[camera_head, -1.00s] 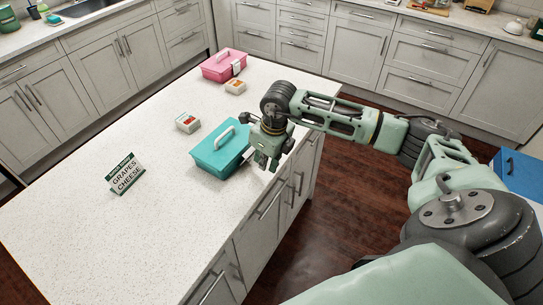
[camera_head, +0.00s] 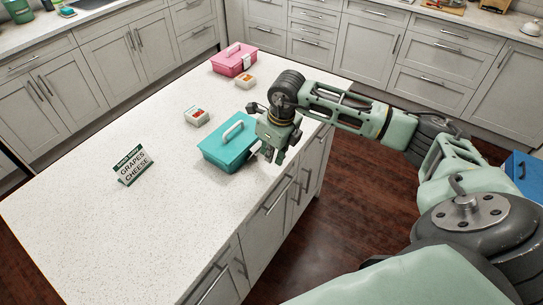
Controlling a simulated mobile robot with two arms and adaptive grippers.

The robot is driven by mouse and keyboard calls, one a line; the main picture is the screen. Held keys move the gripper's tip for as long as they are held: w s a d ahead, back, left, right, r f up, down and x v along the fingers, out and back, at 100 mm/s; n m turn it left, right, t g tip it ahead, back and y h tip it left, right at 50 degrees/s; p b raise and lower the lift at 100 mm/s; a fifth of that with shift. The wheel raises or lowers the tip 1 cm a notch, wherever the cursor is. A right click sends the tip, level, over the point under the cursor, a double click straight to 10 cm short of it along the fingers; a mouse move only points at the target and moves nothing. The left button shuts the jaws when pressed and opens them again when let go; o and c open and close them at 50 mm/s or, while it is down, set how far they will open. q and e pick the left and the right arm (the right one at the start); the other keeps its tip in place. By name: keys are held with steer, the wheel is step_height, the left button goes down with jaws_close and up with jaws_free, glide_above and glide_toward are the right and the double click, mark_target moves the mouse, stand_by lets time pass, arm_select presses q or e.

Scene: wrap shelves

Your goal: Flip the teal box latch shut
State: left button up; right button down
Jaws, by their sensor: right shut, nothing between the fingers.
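The teal box (camera_head: 226,150) sits on the white island counter with its lid down and a white handle on top. My right gripper (camera_head: 268,156) is shut and empty, at the box's right side, close to its front right edge. Whether it touches the box I cannot tell. The latch is not clearly visible; the gripper and the box's angle hide that side. My left gripper is not in view.
A pink box (camera_head: 235,60) stands at the far end of the island counter (camera_head: 90,230). Two small food containers, one nearer (camera_head: 197,117) and one farther (camera_head: 245,81), lie left of and behind the teal box. A sign (camera_head: 132,166) reads grapes and cheese. The front left counter is clear.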

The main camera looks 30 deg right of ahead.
steer(key=shift+w+r, duration=0.1)
steer(key=shift+w+a+r+b, duration=0.2)
steer(key=shift+w+r+b, duration=0.25)
steer(key=shift+b, duration=0.25)
steer(key=shift+w+a+r+b, duration=0.2)
steer(key=shift+w+r+b, duration=0.2)
steer(key=shift+b, duration=0.3)
steer(key=shift+r, duration=0.2)
steer(key=shift+r+p, duration=0.55)
steer(key=shift+r, duration=0.15)
steer(key=shift+d+f, duration=0.1)
steer(key=shift+d, duration=0.05)
